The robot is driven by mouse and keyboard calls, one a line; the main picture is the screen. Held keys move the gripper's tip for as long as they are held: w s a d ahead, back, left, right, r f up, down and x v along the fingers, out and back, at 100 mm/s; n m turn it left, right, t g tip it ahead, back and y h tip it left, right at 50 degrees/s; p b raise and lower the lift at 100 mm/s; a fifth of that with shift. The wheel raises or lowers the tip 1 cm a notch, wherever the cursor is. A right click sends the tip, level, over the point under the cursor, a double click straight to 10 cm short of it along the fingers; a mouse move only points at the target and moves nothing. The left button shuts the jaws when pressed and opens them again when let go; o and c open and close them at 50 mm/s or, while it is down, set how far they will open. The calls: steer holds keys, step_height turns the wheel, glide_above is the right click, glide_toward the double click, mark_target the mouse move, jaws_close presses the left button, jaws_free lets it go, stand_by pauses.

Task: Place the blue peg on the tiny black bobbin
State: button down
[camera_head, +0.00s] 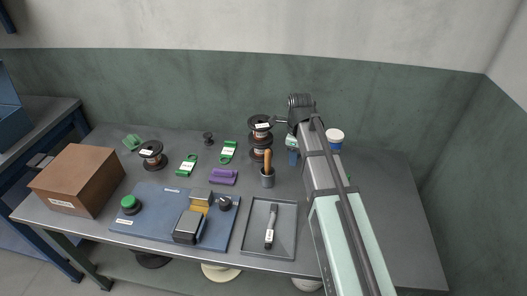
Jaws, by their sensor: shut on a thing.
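The tiny black bobbin (208,138) stands upright on the back part of the grey table, left of centre. The blue peg (293,157) shows as a small blue upright shape just below the end of my arm, well to the right of the bobbin. My gripper (292,149) is at the peg and shut on it. The fingers are small and partly hidden by my arm, so their exact hold does not show. The peg and the bobbin are clearly apart.
Another spool (151,160), green labelled items (228,152) and purple clips (223,176) lie around. A white-and-blue jar (335,136) stands right.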

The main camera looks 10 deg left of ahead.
steer(key=r, duration=0.9)
steer(key=shift+w+a+r, duration=0.2)
steer(key=shift+r, duration=0.2)
steer(key=shift+n, duration=0.5)
steer(key=w+a, duration=0.3)
steer(key=a, duration=0.1)
steer(key=w+a, duration=0.3)
steer(key=a, duration=0.1)
steer(key=w+a, duration=0.3)
steer(key=a, duration=0.2)
steer(key=shift+w+r, duration=0.2)
steer(key=shift+r, duration=0.05)
steer(key=w+a, duration=0.3)
steer(key=a, duration=0.4)
steer(key=w+a, duration=0.3)
steer(key=a, duration=0.4)
steer(key=n, duration=0.1)
glide_above(208, 135)
step_height(208, 135, down, 5)
steer(key=shift+a+f, duration=0.1)
steer(key=shift+f, duration=5.35)
steer(key=shift+f, duration=0.1)
steer(key=c, duration=0.9)
jaws_free()
